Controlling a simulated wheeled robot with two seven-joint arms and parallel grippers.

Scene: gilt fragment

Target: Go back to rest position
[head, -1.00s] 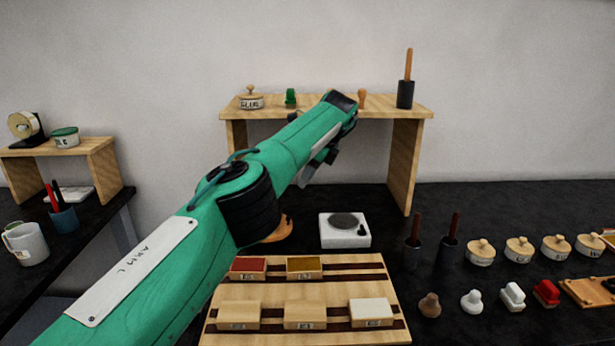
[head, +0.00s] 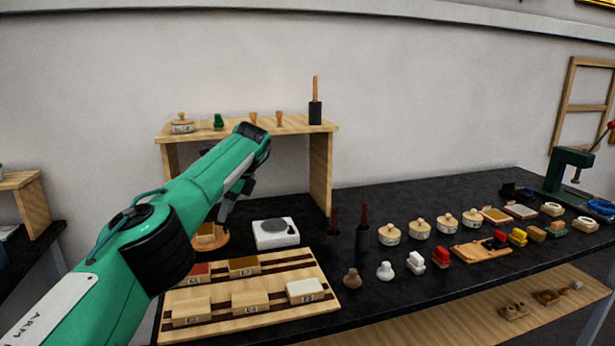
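My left arm, green with a black joint, reaches in from the left across the picture. Its gripper (head: 229,205) hangs below the arm's far end, in front of the wooden shelf (head: 322,170) and left of the white device with a round grey plate (head: 276,233). It is small, dark and seen from behind the arm, so its fingers cannot be told open or shut. I see nothing clearly held in it. My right arm and gripper are not in view.
Below the arm lies a wooden tray (head: 325,291) with several small boxes. Right of it on the black table (head: 405,200) stand dark holders, lidded jars, stamps and brushes. A green press (head: 570,172) stands far right. The table's back strip is clear.

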